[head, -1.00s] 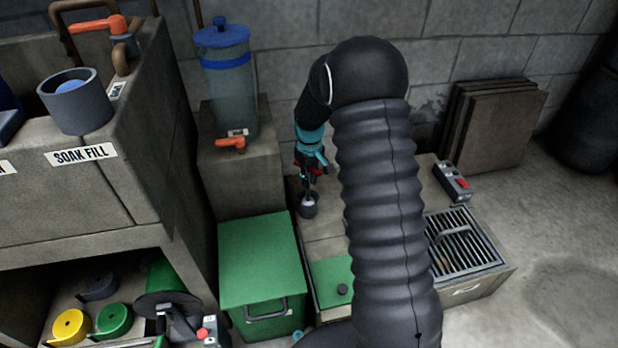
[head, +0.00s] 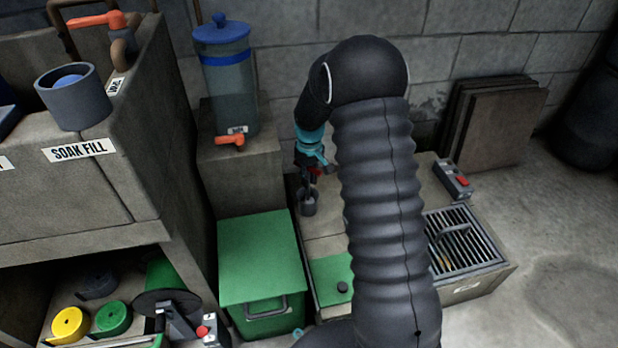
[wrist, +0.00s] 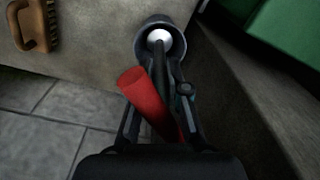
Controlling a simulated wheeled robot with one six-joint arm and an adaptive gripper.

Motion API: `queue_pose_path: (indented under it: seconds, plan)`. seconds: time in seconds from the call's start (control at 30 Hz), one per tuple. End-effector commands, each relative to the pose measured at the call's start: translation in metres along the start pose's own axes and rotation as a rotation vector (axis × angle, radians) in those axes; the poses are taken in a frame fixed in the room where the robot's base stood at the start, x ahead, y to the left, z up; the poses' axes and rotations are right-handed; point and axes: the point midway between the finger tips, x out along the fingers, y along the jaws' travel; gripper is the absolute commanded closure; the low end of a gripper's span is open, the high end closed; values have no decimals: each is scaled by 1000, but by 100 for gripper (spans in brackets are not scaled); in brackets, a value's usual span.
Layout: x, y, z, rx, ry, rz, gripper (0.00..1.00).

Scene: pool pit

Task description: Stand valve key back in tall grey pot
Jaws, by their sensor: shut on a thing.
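The valve key has a red handle bar (wrist: 147,94) and a dark shaft. My gripper (wrist: 158,105) is shut on it; in the head view my gripper (head: 309,176) is small and partly dark against the wall. The tall grey pot (head: 308,206) stands on the low bench under my gripper, and its round rim shows in the wrist view (wrist: 141,42). The key's shaft points at the pot's mouth, where a pale round end shows inside the rim outline. I cannot tell how deep that end sits.
A water dispenser (head: 226,80) on a concrete block and a green box (head: 260,262) stand left of the pot. A grated basin (head: 462,242) and a red-button switch box (head: 453,181) are to the right. My arm hides part of the bench.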

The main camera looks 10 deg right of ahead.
Motion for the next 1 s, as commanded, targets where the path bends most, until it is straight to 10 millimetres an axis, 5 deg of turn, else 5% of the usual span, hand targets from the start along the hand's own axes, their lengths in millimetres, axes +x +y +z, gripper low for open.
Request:
queue_pose_path:
  seconds: [1.0]
  plan:
    - [13,0,0,0,0,0,100]
